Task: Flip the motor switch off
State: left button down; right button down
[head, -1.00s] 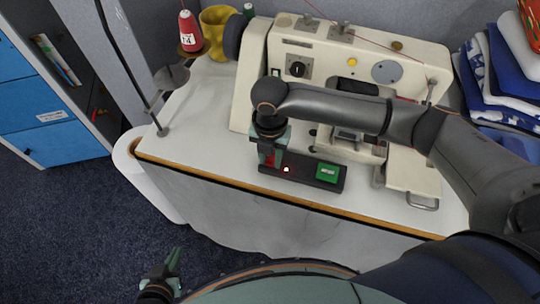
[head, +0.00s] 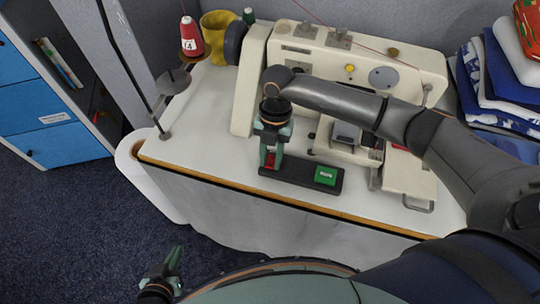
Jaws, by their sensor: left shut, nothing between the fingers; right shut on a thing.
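The motor switch (head: 302,175) is a dark box at the front edge of the sewing table, with a green button (head: 326,175) at its right end and a red button (head: 269,159) at its left end. My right gripper (head: 270,163) points down over the left end, its fingers shut around the red button and partly hiding it. No small red light shows on the box now. My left gripper (head: 166,276) is shut and empty, low in the view over the floor, well away from the switch.
A cream sewing machine (head: 330,75) stands behind the switch, with my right arm passing over it. A red thread cone (head: 190,38) and a yellow cup (head: 218,35) stand at the back left. Folded cloths (head: 495,80) are at the right.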

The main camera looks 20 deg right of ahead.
aim_at(274, 155)
dwell(0.3)
jog(key=c, duration=0.6)
grip_release()
jog(key=shift+r, duration=0.1)
jog(key=v, duration=1.2)
jog(key=shift+r+b, duration=0.2)
jog(key=shift+b, duration=0.15)
